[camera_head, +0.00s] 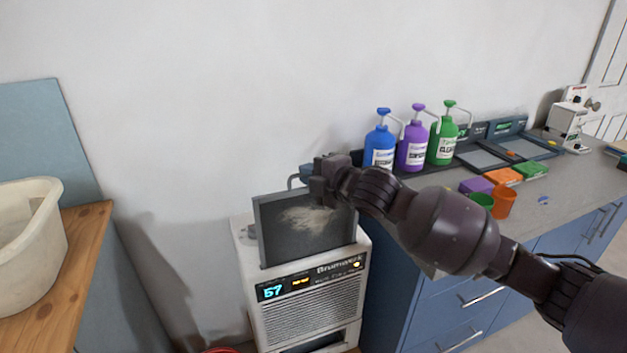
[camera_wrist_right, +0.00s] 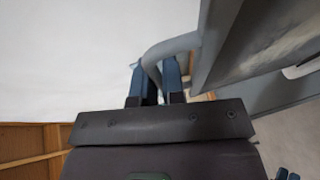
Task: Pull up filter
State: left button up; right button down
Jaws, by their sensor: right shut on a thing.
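The filter (camera_head: 303,228) is a dark flat panel with a pale dusty patch. It stands upright in the top of a white appliance (camera_head: 310,305), with much of the panel showing above the casing. My right gripper (camera_head: 318,184) is at the filter's top edge. In the right wrist view, my blue fingers (camera_wrist_right: 157,82) are shut on the filter's grey looped handle (camera_wrist_right: 172,47), and the filter's panel (camera_wrist_right: 238,40) shows at upper right. The appliance's display reads 57, with small orange lights beside it. The filter's lower edge meets the casing top. My left gripper is not in view.
A blue cabinet with a grey counter (camera_head: 425,180) stands right of the appliance, holding blue (camera_head: 380,146), purple (camera_head: 412,148) and green (camera_head: 442,143) pump bottles. A pale basin (camera_head: 30,250) sits on a wooden top at left. The wall is close behind.

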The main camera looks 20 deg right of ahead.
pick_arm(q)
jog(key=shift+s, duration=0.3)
pick_arm(e)
jog(key=shift+w+r, duration=0.1)
jog(key=shift+r, duration=0.3)
jog(key=c, duration=1.5)
grip_release()
jog(key=shift+c, duration=0.2)
pick_arm(q)
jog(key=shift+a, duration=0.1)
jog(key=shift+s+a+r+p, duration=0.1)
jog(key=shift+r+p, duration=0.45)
jog(key=shift+p, duration=0.35)
pick_arm(e)
jog(key=v, duration=1)
jog(key=shift+s+d, duration=0.15)
jog(key=shift+s, duration=0.25)
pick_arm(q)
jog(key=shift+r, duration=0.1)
pick_arm(e)
jog(key=shift+m, duration=0.3)
